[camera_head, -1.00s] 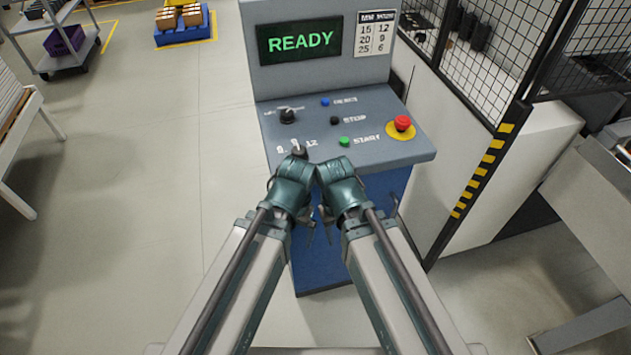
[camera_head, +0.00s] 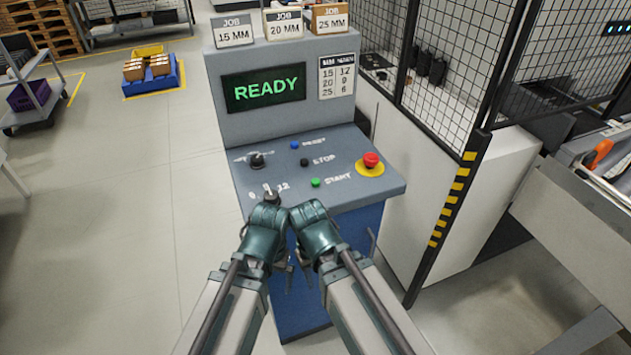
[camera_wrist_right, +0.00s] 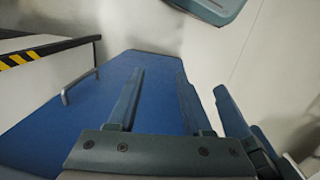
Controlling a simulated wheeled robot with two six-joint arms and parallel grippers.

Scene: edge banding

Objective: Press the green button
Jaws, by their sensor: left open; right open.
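The green button (camera_head: 316,182) sits beside the START label on the sloped grey control panel (camera_head: 350,197), under a screen (camera_head: 265,89) reading READY. Both of my grippers are low in front of the panel, below its front edge and apart from the button. My left gripper (camera_head: 287,280) points down, mostly hidden by its wrist. My right gripper is close beside it; in the right wrist view its open, empty fingers (camera_wrist_right: 160,88) are in front of the blue cabinet (camera_wrist_right: 105,110).
Near the green button are a black STOP button (camera_head: 304,162), a blue button (camera_head: 294,145), a red emergency button (camera_head: 371,160) and a dark selector knob (camera_head: 257,160). A mesh fence (camera_head: 450,85) and striped post (camera_head: 452,200) stand to the right.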

